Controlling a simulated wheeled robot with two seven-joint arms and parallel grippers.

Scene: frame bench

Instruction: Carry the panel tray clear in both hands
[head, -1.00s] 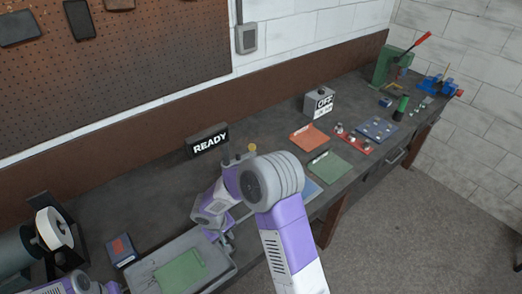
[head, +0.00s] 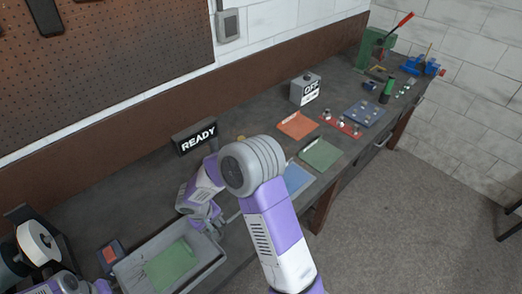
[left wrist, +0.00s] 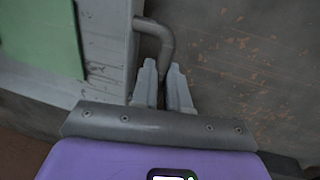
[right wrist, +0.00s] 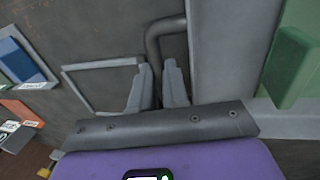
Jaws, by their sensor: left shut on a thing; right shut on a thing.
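The grey panel tray (head: 213,262) is at the bottom left of the head view, with a green panel (head: 172,266) lying in it. My right gripper (head: 214,224) is at the tray's right end. In the right wrist view its fingers (right wrist: 160,88) are shut on a bent grey handle (right wrist: 152,40) beside the tray wall (right wrist: 222,60). In the left wrist view my left gripper's fingers (left wrist: 162,84) are shut on the opposite handle (left wrist: 162,36). The left fingertips are not clear in the head view. The tray appears raised off the bench.
A small dark box with a red patch (head: 110,254) is close by the tray's left corner. A READY sign (head: 196,139) stands behind. Blue (head: 298,178), green (head: 320,154) and orange (head: 297,125) panels lie to the right.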

